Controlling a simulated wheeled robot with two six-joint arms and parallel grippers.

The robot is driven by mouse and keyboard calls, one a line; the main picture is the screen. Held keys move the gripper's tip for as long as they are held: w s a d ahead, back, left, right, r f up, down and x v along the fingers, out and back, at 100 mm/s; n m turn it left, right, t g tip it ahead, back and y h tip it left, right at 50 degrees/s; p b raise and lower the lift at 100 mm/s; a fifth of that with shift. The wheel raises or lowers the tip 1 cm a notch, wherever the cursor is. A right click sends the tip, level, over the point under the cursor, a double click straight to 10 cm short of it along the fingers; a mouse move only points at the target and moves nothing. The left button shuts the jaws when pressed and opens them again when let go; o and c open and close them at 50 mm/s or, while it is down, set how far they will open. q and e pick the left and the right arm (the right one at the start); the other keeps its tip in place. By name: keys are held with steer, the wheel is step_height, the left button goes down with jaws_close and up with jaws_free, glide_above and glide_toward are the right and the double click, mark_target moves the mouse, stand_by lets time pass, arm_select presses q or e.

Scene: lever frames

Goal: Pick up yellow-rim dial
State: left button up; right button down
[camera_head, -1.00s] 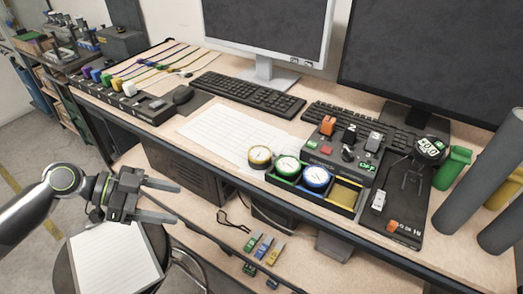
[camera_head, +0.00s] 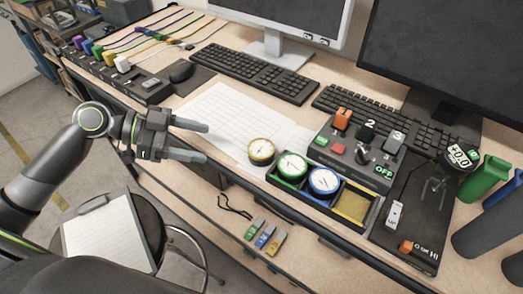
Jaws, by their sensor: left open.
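The yellow-rim dial (camera_head: 261,151) lies face up on the desk at the edge of the white grid sheet, just left of the dial tray. My left gripper (camera_head: 207,143) is open and empty, with its fingers pointing right toward the dial and a gap between them. The black tray (camera_head: 316,205) holds a green-rim dial (camera_head: 292,166) and a blue-rim dial (camera_head: 324,182) in its left and middle compartments. Its yellow compartment (camera_head: 352,205) at the right is empty. My right gripper is not seen.
A control box (camera_head: 350,160) with switches stands behind the tray. A black panel (camera_head: 410,220) with a gauge is at the right, beside grey cylinders. Keyboards and monitors fill the back. The white sheet (camera_head: 225,120) is clear. A stool with a clipboard (camera_head: 108,235) stands below.

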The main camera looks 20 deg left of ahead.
mark_target(253, 148)
arm_select(q)
steer(key=p+x, duration=0.1)
steer(key=x, duration=0.5)
steer(key=shift+d, duration=0.15)
steer(key=shift+x, duration=0.75)
steer(key=shift+p+x, duration=0.8)
steer(key=shift+x, duration=1.15)
steer(key=shift+w+d+f, duration=0.2)
steer(key=shift+w+d, duration=0.2)
steer(key=shift+d, duration=0.2)
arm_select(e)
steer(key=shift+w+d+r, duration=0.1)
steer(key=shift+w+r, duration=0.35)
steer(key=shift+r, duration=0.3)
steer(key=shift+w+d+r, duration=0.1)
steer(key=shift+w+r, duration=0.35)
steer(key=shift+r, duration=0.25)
arm_select(q)
steer(key=shift+c, duration=0.3)
steer(key=c, duration=0.7)
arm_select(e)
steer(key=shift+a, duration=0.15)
